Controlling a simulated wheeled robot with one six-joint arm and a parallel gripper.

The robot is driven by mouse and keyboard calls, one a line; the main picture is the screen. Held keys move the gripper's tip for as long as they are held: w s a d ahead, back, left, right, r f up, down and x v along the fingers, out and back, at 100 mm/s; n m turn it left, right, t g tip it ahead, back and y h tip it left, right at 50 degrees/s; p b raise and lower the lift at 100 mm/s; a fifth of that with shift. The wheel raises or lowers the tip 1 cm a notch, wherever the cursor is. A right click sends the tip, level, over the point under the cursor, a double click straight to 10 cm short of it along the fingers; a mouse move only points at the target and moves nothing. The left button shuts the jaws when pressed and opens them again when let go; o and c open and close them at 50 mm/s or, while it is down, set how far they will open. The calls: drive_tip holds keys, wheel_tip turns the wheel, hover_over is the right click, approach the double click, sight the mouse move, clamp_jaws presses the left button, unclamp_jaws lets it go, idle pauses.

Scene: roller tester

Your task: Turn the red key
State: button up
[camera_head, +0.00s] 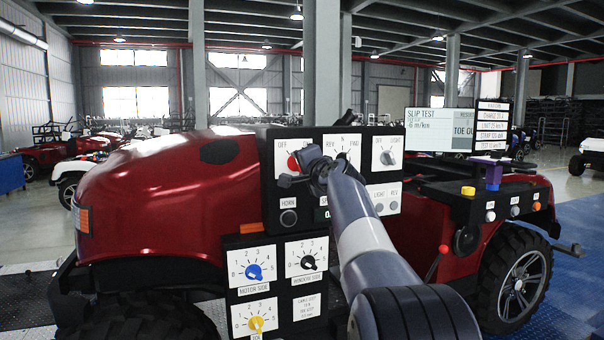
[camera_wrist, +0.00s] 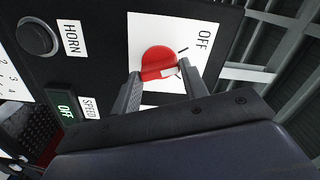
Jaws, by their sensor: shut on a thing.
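The red key (camera_head: 292,163) is a round red knob on a white plate marked OFF, on the upper left of the black control panel (camera_head: 267,150). In the wrist view the red key (camera_wrist: 156,60) fills the space between the fingertips, with a pale tab on its near side. My gripper (camera_head: 303,162) reaches the panel from the right in the head view. Its two fingers show in the wrist view (camera_wrist: 163,78), one on each side of the key's near part, shut on it. The gripper partly hides the key and its plate in the head view.
A REV/N/FWD selector plate (camera_head: 342,142) and a grey-knob switch (camera_head: 388,157) are close by on the right. The HORN button (camera_head: 288,218) is below. Blue (camera_head: 254,272), black (camera_head: 309,262) and yellow (camera_head: 256,324) dials are lower. A red vehicle (camera_head: 170,190) stands behind.

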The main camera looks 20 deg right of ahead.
drive_tip(key=shift+f+n+b, duration=0.1)
drive_tip(key=shift+n+b, duration=0.45)
drive_tip(key=shift+n, duration=0.55)
drive_tip(key=o, duration=1)
drive_tip(key=s+b, duration=0.4)
drive_tip(key=s, duration=0.6)
drive_tip(key=shift+s, duration=0.4)
